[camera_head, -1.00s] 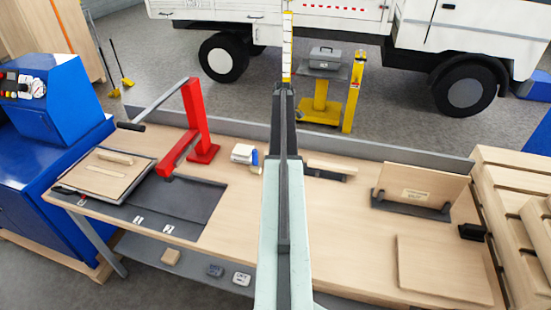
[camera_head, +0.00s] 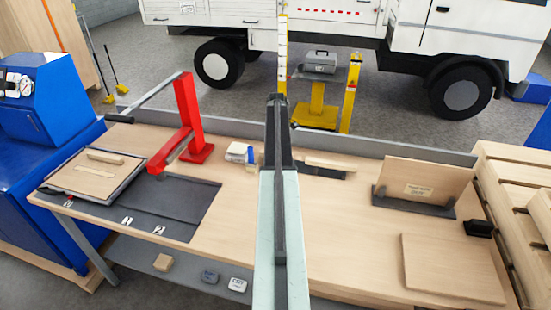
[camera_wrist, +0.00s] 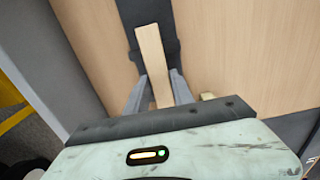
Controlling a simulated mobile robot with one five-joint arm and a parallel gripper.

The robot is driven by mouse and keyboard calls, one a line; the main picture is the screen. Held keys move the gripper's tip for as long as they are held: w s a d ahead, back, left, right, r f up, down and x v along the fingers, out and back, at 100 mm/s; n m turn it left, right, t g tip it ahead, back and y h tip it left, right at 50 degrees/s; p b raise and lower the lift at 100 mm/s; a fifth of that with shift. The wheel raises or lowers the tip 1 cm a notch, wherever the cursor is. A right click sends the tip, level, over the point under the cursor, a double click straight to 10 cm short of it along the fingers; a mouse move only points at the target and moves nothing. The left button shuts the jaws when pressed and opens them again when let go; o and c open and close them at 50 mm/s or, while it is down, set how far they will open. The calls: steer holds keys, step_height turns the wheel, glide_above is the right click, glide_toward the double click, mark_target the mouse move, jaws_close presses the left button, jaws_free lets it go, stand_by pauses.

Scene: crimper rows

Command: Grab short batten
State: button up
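A pale wooden batten (camera_head: 330,163) lies on a dark holder (camera_head: 322,172) near the back of the bench, just right of my arm in the head view. In the wrist view, a pale batten (camera_wrist: 153,58) lies lengthwise over a dark strip, seemingly the same piece. My gripper (camera_wrist: 158,88) has its two dark fingers apart, one on each side of the batten's near end. I see no clear grip on it. Whether the fingers are level with it or above it cannot be told. In the head view my arm hides the fingers.
A red press (camera_head: 190,120) stands on the left of the bench. An upright panel (camera_head: 425,180) and a flat panel (camera_head: 452,268) are at right. A small wooden piece (camera_wrist: 207,96) lies right of the fingers.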

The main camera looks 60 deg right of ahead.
jaws_close()
steer(key=shift+r, duration=0.1)
steer(key=shift+r+p, duration=0.7)
steer(key=shift+p, duration=0.1)
step_height(320, 180, up, 2)
steer(key=shift+r+p, duration=0.1)
steer(key=shift+p, duration=1)
steer(key=s+a+r+p, duration=0.1)
steer(key=s+a, duration=1)
steer(key=shift+s, duration=0.3)
